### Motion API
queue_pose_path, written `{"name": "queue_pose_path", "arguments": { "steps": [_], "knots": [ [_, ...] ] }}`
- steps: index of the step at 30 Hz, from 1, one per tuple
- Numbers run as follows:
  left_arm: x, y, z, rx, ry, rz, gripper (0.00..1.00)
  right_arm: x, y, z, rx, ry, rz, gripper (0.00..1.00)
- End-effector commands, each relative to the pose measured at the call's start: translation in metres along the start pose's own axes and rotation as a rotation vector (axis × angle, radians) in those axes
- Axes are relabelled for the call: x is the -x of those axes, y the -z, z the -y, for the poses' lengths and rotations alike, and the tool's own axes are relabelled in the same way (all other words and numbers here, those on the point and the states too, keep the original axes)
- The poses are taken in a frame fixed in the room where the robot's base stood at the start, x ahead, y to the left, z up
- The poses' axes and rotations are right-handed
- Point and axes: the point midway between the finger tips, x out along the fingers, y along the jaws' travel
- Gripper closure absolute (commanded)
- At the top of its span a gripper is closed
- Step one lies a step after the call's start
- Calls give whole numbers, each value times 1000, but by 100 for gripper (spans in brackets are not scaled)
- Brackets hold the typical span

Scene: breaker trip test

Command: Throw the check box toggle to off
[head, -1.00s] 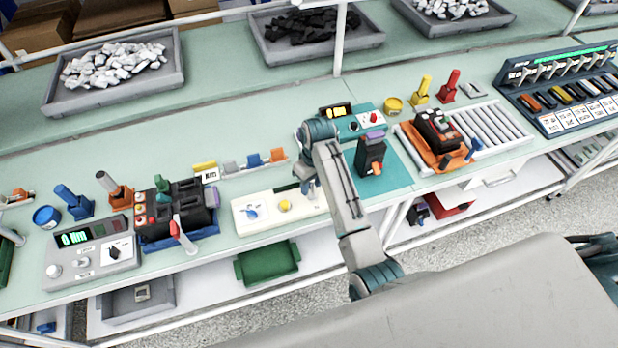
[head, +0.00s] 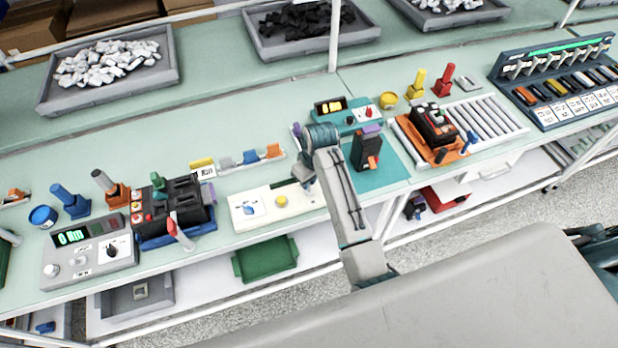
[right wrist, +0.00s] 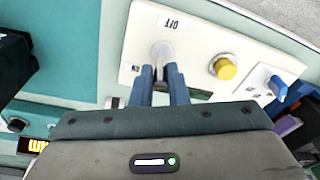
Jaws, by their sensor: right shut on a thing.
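The check box (head: 250,212) is a white panel on the front of the bench, left of the teal mat. It has a yellow button (head: 281,201) and a blue lever (head: 250,208). In the right wrist view the box (right wrist: 195,35) carries an OFF label beside a pale grey toggle (right wrist: 162,50). My right gripper (right wrist: 160,75) has its two blue fingers closed around this toggle. In the head view the right gripper (head: 308,180) is over the right end of the box, and the arm hides the toggle. My left gripper is not in view.
A black breaker (head: 366,150) stands on the teal mat (head: 395,165), right of my arm. A teal unit with a display (head: 345,115) is behind. A grey meter box (head: 92,255) and another black breaker (head: 183,203) stand left. A green bin (head: 265,258) is below.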

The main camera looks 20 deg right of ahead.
Motion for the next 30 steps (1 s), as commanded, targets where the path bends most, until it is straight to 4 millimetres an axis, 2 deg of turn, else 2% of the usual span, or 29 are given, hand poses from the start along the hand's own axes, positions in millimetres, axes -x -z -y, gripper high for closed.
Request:
{"name": "queue_pose_path", "arguments": {
  "steps": [11, 18, 30],
  "knots": [
    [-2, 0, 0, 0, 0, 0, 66, 0, -17, 8, 28, -122, -306, 100],
    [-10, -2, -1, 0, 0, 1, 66, -3, -26, 11, 46, -196, -485, 100],
    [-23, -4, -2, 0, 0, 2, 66, -5, -33, 14, 62, -268, -660, 100]
  ]
}}
